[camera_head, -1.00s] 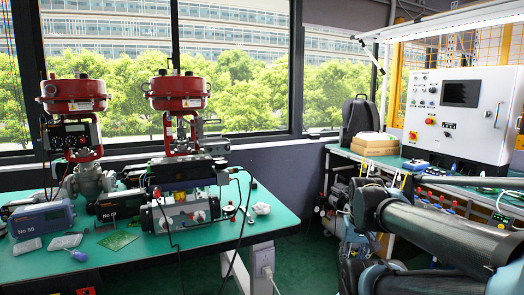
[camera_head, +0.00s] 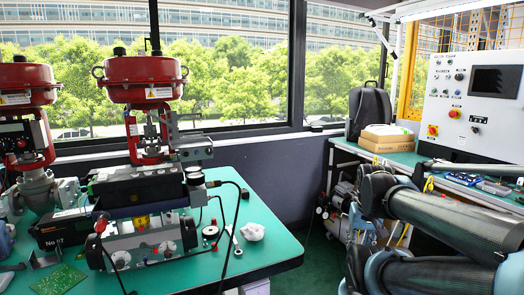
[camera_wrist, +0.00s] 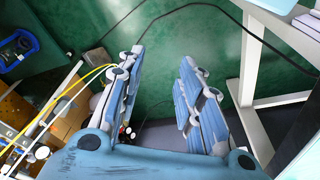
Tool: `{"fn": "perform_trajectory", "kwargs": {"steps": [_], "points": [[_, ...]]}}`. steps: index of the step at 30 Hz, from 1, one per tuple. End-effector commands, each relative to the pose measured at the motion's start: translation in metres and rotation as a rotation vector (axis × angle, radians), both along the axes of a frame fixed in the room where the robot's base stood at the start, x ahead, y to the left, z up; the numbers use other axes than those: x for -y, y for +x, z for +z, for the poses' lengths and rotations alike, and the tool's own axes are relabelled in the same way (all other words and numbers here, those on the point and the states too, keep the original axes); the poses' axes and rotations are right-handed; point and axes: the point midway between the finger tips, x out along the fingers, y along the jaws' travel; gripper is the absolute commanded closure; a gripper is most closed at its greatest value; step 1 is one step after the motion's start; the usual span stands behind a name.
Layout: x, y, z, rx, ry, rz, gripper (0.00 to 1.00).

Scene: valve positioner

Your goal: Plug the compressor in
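The compressor (camera_head: 342,202) stands on the floor under the right bench in the head view, partly hidden by my arm. Its plug cannot be made out. My gripper (camera_wrist: 162,58) shows in the wrist view, pointing down over the green floor. Its two blue-grey fingers are apart, with nothing seen held between them. A black cable (camera_wrist: 205,6) curves across the floor beyond the fingertips. Another dark cable (camera_wrist: 270,102) passes by the white table leg at the right. I cannot tell which cable belongs to the compressor. No wall socket is clearly visible now.
A green-topped workbench (camera_head: 272,262) carries red valve actuators (camera_head: 145,78) and instruments at the left. Its white leg (camera_wrist: 247,65) stands right of my gripper. Yellow tubes (camera_wrist: 85,80) and a blue bin (camera_wrist: 18,48) lie at the left. Floor between the benches is partly clear.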

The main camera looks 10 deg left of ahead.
Motion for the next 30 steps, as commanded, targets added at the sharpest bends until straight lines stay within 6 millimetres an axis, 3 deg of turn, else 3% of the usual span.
{"fn": "perform_trajectory", "kwargs": {"steps": [4, 5, 8, 11, 20, 30], "points": [[0.0, 0.0, 0.0, 0.0, 0.0, 0.0, 0.67], [0.0, 0.0, 0.0, 0.0, 0.0, 0.0, 0.64], [-0.001, -0.007, 0.006, 0.01, 0.001, 0.008, 0.43], [-0.005, -0.002, 0.014, 0.008, 0.003, 0.049, 0.43], [-0.04, 0.047, 0.075, -0.018, 0.024, 0.394, 0.43], [-0.102, 0.114, 0.138, -0.025, 0.062, 0.852, 0.43]]}}
